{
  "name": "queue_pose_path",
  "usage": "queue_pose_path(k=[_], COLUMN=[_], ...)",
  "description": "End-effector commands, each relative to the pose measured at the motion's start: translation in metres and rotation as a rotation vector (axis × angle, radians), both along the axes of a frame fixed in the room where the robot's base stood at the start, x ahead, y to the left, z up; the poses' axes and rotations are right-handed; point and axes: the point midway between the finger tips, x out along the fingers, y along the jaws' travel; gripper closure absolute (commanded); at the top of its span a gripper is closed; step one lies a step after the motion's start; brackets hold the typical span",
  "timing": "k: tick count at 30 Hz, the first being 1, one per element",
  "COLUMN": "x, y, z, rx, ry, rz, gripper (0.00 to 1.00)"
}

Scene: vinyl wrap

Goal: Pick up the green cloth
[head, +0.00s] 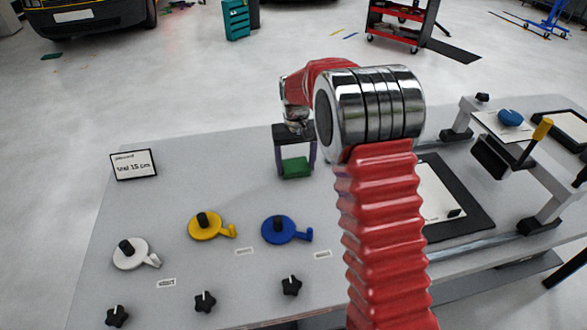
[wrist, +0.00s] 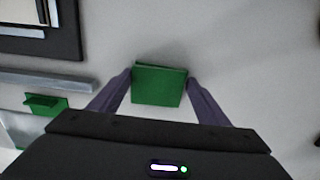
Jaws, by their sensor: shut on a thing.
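The green cloth (wrist: 159,86) is a small folded green block between the two purple fingers of my gripper (wrist: 159,82) in the wrist view. Both fingertips touch its sides. In the head view the cloth (head: 296,168) shows below the dark body of my gripper (head: 295,163), between the fingers, over the back part of the grey table. I cannot tell whether it rests on the table or hangs just above it.
White, yellow (head: 206,225) and blue (head: 280,230) handled discs lie in front on the table (head: 185,165), with several black knobs nearby. A framed sign (head: 134,165) stands at the left. A black mat (head: 470,200) and a metal frame (head: 545,205) are at the right.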

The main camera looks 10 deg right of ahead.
Motion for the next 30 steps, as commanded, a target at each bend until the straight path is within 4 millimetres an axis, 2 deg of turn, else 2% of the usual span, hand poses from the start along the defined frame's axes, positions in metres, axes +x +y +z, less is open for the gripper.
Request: queue_pose_path(k=[3,14,17,30], x=[0.0,0.001,0.001,0.001], y=[0.0,0.0,0.0,0.0], z=[0.0,0.007,0.018,0.089], rx=[0.0,0.0,0.0,0.0], ry=[0.0,-0.002,-0.003,-0.003], rz=[0.0,0.0,0.0,0.0], gripper=[0.52,0.52,0.52,0.52])
